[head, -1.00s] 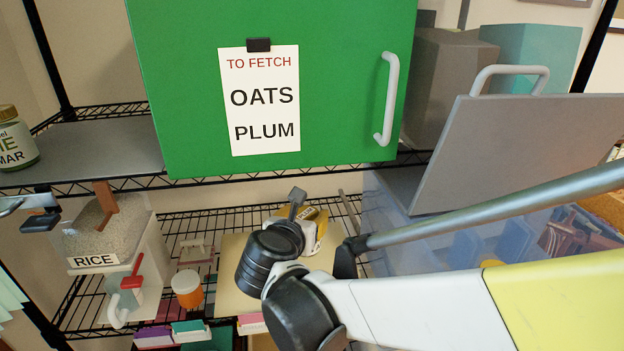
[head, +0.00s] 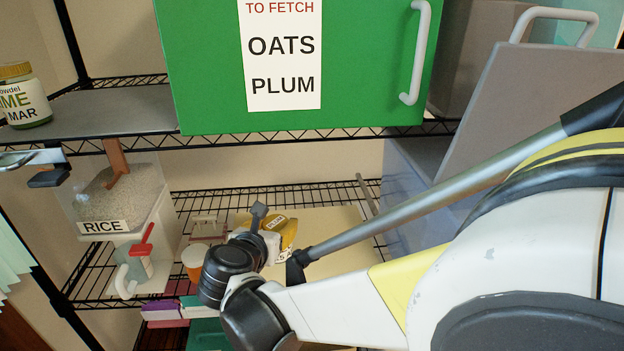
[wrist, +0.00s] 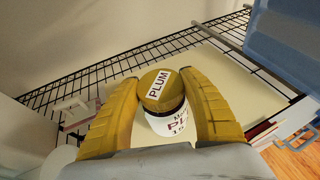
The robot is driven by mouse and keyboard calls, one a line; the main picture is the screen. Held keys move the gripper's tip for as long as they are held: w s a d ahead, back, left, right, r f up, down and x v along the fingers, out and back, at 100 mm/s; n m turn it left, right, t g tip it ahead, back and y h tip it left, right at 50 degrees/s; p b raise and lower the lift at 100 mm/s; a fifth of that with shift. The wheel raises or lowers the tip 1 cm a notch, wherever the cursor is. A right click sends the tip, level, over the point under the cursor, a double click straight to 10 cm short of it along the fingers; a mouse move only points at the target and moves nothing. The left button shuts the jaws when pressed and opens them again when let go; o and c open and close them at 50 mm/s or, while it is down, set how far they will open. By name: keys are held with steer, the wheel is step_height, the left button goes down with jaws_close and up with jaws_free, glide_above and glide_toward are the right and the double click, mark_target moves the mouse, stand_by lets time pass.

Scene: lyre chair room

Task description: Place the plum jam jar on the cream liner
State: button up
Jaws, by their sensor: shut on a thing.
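The plum jam jar (wrist: 165,105) has a gold lid labelled PLUM and a white label. In the wrist view it stands between the two yellow fingers of my gripper (wrist: 163,104), which are shut on it. The head view shows part of the jar's gold lid (head: 283,228) beyond my wrist, with my gripper (head: 276,238) around it. The cream liner (wrist: 218,82) lies on the wire shelf behind and under the jar. It also shows in the head view (head: 338,220). I cannot tell whether the jar touches the liner.
An orange-and-white jar (head: 194,260) is close to my wrist. A green cabinet door (head: 200,70) hangs above. A translucent blue bin (wrist: 285,45) stands right of the liner.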

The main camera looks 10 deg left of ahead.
step_height(320, 180, down, 3)
steer(key=shift+f+b, duration=0.2)
steer(key=shift+b, duration=0.55)
steer(key=shift+r, duration=0.1)
steer(key=o, duration=1.4)
